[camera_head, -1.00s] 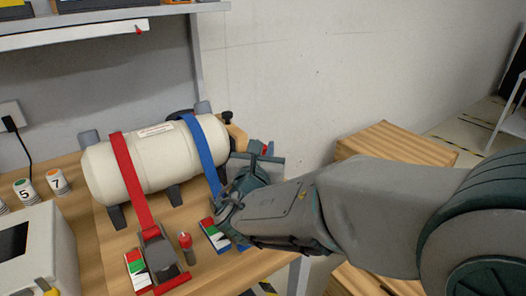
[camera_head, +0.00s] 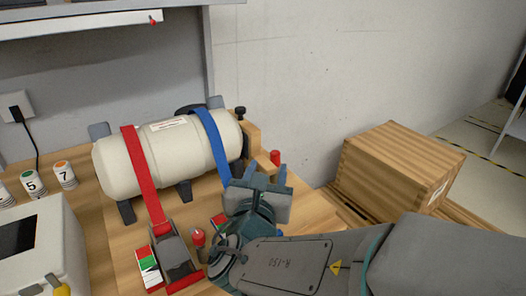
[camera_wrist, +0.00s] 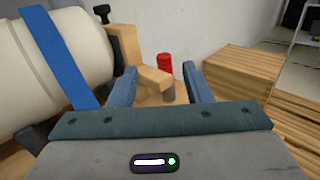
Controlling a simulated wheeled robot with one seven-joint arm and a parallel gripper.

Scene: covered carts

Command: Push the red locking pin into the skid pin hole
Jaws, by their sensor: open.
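The red locking pin (camera_head: 275,157) shows just past my gripper in the head view. In the wrist view the pin (camera_wrist: 165,62) has a red cylindrical head and stands upright, with a grey part below it, behind a light wooden block (camera_wrist: 155,80). My gripper (camera_head: 257,174) is open and empty. In the wrist view its two fingers (camera_wrist: 160,76) stand wide apart, with the pin seen between and beyond them. The fingers do not appear to touch it. I cannot make out the skid pin hole, nor how deep the pin sits.
A cream tank (camera_head: 165,155) lies left of my gripper under a red strap (camera_head: 139,170) and a blue strap (camera_head: 213,145). A red-topped grey piece (camera_head: 198,238) stands by the ratchet (camera_head: 176,255). Wooden crates (camera_head: 395,170) stand right. A white wall is behind.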

